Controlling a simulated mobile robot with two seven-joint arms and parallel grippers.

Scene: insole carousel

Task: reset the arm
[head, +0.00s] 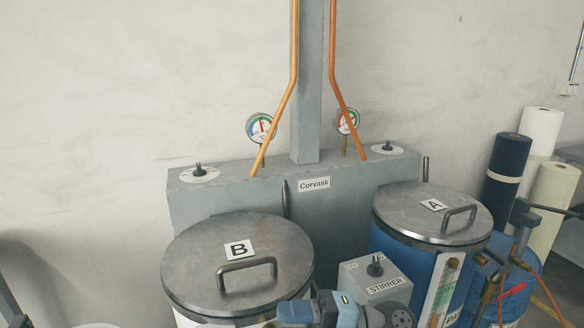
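No gripper of mine can be made out in the head view. Blue-grey and dark parts (345,310) with a round holed disc (398,314) show at the bottom edge, cut off by the frame. I cannot tell what they belong to.
A grey Corvask machine (240,185) stands against the wall, with two gauges (261,127) and copper pipes. Lidded tanks B (205,255) and A (400,205) flank a STIRRER box (360,285). Fabric rolls (541,130) and a blue drum (520,285) stand right.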

